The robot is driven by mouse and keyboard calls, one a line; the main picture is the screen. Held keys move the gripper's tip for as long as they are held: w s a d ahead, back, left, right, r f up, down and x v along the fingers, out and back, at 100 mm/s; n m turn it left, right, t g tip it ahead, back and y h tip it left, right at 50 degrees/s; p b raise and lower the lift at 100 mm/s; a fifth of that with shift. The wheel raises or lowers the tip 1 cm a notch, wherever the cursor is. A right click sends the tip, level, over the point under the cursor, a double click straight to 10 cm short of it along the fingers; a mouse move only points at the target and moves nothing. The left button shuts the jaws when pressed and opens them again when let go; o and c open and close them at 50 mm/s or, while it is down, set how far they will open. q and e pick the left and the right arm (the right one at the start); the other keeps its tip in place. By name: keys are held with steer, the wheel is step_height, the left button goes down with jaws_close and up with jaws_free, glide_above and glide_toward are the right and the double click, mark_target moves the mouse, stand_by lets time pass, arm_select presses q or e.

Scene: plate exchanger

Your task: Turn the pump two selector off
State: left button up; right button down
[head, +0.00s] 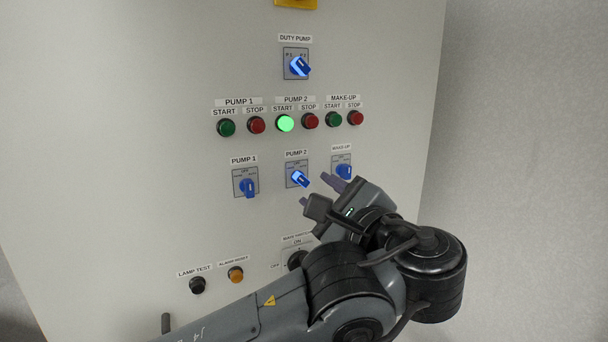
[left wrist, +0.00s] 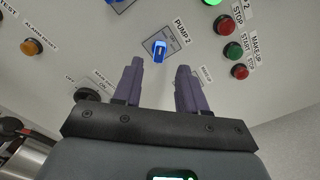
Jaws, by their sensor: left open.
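The pump 2 selector (head: 299,179) is a blue knob on a small grey plate, under the PUMP 2 label on the panel. Its handle is turned aslant, from upper left to lower right in the head view. In the left wrist view the pump 2 selector (left wrist: 159,49) lies just beyond the fingertips, between their lines. My left gripper (head: 314,190) is open and empty, just to the lower right of the knob and apparently not touching it. Its two fingers also show in the left wrist view (left wrist: 160,66). My right gripper is not in view.
The pump 1 selector (head: 249,187) is to the left and the make-up selector (head: 343,171) is close on the right, near a finger. Above are start and stop buttons, with the pump 2 start button (head: 285,123) lit green. The main switch (head: 297,260) is partly behind my arm.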

mark_target(302, 180)
arm_select(q)
steer(key=p+x, duration=0.2)
steer(key=x, duration=0.3)
steer(key=shift+w+a+r, duration=0.1)
steer(key=shift+r, duration=0.05)
steer(key=shift+p+x, duration=0.35)
steer(key=shift+x, duration=0.4)
jaws_close()
